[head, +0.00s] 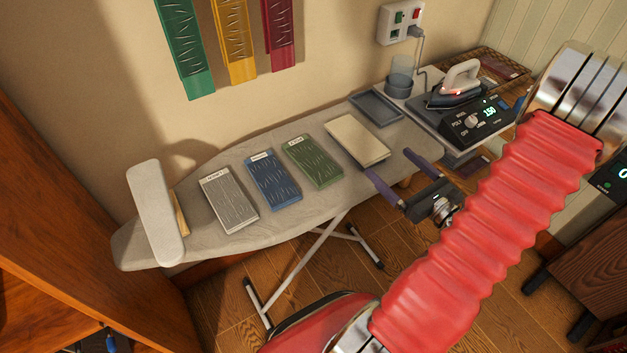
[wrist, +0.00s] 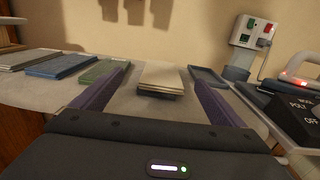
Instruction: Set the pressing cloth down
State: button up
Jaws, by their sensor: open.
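The pressing cloth appears to be the cream folded cloth (head: 357,140) lying flat on the ironing board (head: 222,227), right of the green folded cloth. It also shows in the wrist view (wrist: 163,78), between and beyond my two purple fingers. My gripper (head: 401,173) is open and empty at the board's front edge, in front of the cream cloth and apart from it. In the wrist view the open fingers (wrist: 158,90) point toward the cloth.
Grey, blue and green folded cloths (head: 313,161) lie in a row to the left. A sleeve board (head: 156,212) stands at the left end. A shallow grey tray (head: 376,108) lies behind the cream cloth. An iron (head: 457,88) with a glowing red light stands on the station (head: 476,122) at right.

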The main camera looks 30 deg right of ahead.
jog(key=w+a+r+n+g+y, duration=0.1)
jog(key=a+n+y, duration=0.1)
jog(key=a, duration=0.1)
jog(key=w+a+r+n+g+y, duration=0.1)
jog(key=a+n+y, duration=0.1)
jog(key=a, duration=0.2)
jog(key=w+a+r+n+g+y, duration=0.1)
jog(key=a+n+y, duration=0.1)
jog(key=a+n, duration=0.1)
jog(key=shift+w+a+r, duration=0.35)
jog(key=shift+w+a, duration=0.05)
jog(key=s+a+r+n+g, duration=0.2)
jog(key=s+a+n+g, duration=0.2)
jog(key=a+n+g, duration=0.45)
jog(key=s+a+r+n+g, duration=0.1)
jog(key=s+a+n+g, duration=0.3)
jog(key=a+n, duration=0.65)
notch_tip(320, 180, up, 10)
jog(key=a+n+t+h, duration=0.1)
jog(key=n+t+h, duration=0.2)
jog(key=n+h, duration=0.4)
jog(key=shift+s+a+f+n, duration=0.2)
jog(key=shift+s+a+n, duration=0.05)
jog(key=shift+n, duration=0.85)
jog(key=shift+c, duration=0.6)
